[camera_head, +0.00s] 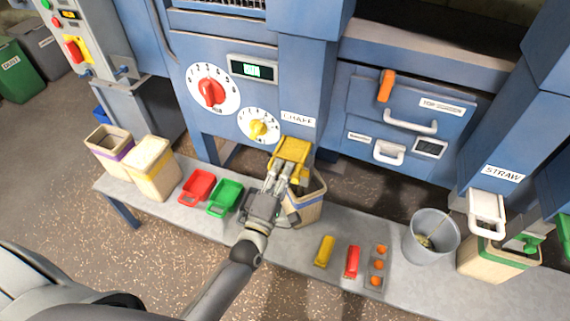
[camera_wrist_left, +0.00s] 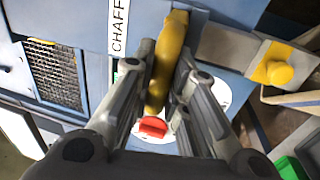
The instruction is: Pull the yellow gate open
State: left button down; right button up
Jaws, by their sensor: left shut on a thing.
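The yellow gate (camera_head: 293,149) sits at the bottom of the blue chute labelled CHAFF, above the bench. My left gripper (camera_head: 281,170) reaches up to it from the front and is shut on its yellow handle. In the left wrist view the handle (camera_wrist_left: 172,55) lies between the two fingers of the left gripper (camera_wrist_left: 165,82). The gripper partly hides the gate in the head view, so I cannot tell how far it is open. My right gripper is not in view.
Two bins (camera_head: 152,168) and red (camera_head: 198,186) and green (camera_head: 225,197) scoops stand left on the bench (camera_head: 330,222). Yellow and red blocks (camera_head: 352,262), a grey bucket (camera_head: 430,237) and a green-banded bin (camera_head: 490,260) are to the right. A red dial (camera_head: 212,92) is on the machine.

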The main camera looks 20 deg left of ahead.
pick_arm(q)
jog(key=c, duration=1.4)
grip_release()
jog(key=shift+s, duration=0.25)
jog(key=shift+f, duration=0.1)
jog(key=s, duration=0.4)
jog(key=s+f, duration=0.1)
jog(key=s, duration=0.3)
jog(key=s+f, duration=0.1)
jog(key=s, duration=0.2)
jog(key=shift+s+a, duration=0.25)
jog(key=shift+s, duration=0.15)
